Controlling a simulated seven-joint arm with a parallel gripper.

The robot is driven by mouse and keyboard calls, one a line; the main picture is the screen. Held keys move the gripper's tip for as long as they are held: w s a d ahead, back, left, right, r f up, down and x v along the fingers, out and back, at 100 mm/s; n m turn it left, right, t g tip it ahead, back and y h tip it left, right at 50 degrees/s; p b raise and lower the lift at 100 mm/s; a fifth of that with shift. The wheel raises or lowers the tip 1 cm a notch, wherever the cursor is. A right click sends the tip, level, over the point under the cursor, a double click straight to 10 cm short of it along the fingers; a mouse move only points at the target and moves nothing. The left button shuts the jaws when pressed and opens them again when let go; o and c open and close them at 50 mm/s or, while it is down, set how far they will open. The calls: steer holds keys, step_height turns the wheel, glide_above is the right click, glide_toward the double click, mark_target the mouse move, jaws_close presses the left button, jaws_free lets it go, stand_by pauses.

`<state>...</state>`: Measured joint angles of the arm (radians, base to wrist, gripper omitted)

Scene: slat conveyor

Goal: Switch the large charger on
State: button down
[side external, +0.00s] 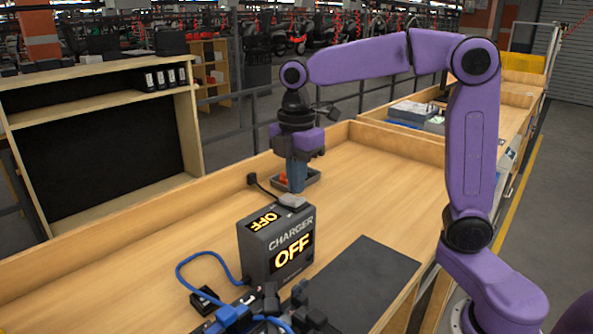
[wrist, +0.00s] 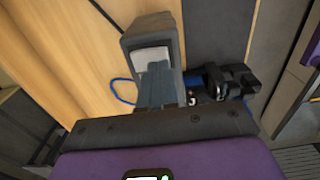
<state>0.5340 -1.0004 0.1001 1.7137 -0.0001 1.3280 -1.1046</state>
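The large charger (side external: 276,248) is a dark grey box standing upright on the wooden bench in the side view. Its front and top displays both read OFF in yellow. A light grey rocker or pad (side external: 292,201) sits at the back of its top. The charger (wrist: 136,40) and pad (wrist: 150,58) also show in the wrist view, where my fingertips partly cover the pad. My gripper (side external: 297,184) points down beyond the charger's far end, apart from it as far as I can see. Its blue-grey fingers (wrist: 155,72) look pressed together with nothing between them.
A small dark tray (side external: 313,180) with something orange lies behind my fingers. A black plug (side external: 253,179) and cable run behind the charger. Blue cable (side external: 183,262) and black-and-blue tools crowd the front. A dark mat (side external: 365,280) is clear at right.

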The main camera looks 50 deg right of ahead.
steer(key=shift+f, duration=0.35)
steer(key=shift+f, duration=0.6)
stand_by(0.6)
steer(key=shift+r, duration=2.3)
steer(key=shift+s, duration=0.1)
